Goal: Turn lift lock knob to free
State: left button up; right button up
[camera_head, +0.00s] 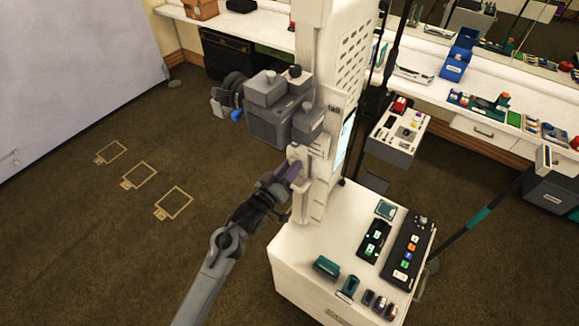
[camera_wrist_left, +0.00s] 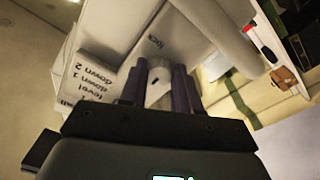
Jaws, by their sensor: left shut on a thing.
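The lift lock knob (camera_wrist_left: 157,82) is a pale knob with a short dark mark, seen in the left wrist view on the white face of the column (camera_head: 313,125). The word "lock" shows beside it, and a plate with "level" and "down" lettering (camera_wrist_left: 92,82) lies to its left. My left gripper (camera_head: 292,170) is shut on the knob, with a purple finger on either side. In the head view the fingers cover the knob. My right gripper is not in view.
A grey camera-like unit (camera_head: 272,110) juts from the column just above my left gripper. Open floor with taped outlines lies to the left.

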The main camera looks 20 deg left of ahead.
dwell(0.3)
pick_arm(q)
jog(key=o, duration=1.1)
jog(key=shift+c, duration=0.2)
jog(key=shift+s, duration=0.15)
jog(key=b+v, duration=0.2)
jog(key=v, duration=0.8)
jog(key=shift+s, duration=0.3)
jog(key=shift+a, duration=0.1)
